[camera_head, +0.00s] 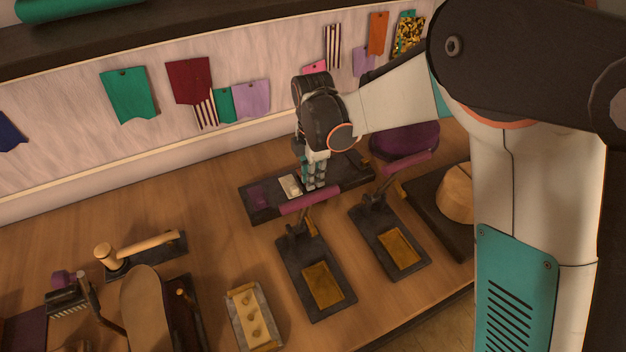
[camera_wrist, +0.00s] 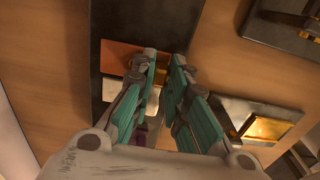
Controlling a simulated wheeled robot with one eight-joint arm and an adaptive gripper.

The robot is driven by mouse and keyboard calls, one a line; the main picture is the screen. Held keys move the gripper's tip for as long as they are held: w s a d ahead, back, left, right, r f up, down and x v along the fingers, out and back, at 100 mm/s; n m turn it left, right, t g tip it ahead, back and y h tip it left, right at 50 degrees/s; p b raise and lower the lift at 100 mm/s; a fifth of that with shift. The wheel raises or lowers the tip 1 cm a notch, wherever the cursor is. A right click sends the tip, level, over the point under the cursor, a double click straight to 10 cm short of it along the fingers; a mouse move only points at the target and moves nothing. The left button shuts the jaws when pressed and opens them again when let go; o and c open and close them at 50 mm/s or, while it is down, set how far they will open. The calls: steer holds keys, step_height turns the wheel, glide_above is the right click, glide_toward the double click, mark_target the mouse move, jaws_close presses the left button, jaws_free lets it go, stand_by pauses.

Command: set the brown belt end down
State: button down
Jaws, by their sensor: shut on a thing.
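The brown belt end (camera_wrist: 119,56) shows in the wrist view as a flat orange-brown strip over a dark plate (camera_wrist: 120,25). It runs from the left up to my fingertips. My gripper (camera_wrist: 170,68) is shut on it, with the gripped part mostly hidden by the fingers. A small gold-coloured piece shows between the fingertips. In the head view my gripper (camera_head: 314,182) points down low over the dark plate (camera_head: 262,213) at the back of the bench. I cannot make out the belt end there, nor tell whether it touches the plate.
A pale block (camera_head: 290,186) and a purple piece (camera_head: 258,197) are on the plate, left of my gripper. A purple-handled press (camera_head: 312,275) stands in front, with another press (camera_head: 392,245) to its right. A tray (camera_head: 255,318) lies front left. Bare wood lies left of the plate.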

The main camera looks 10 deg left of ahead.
steer(key=shift+f, duration=0.35)
steer(key=shift+f, duration=0.2)
steer(key=c, duration=1.6)
jaws_free()
step_height(320, 180, up, 12)
steer(key=p, duration=0.3)
steer(key=shift+r+p, duration=0.2)
steer(key=shift+p, duration=0.1)
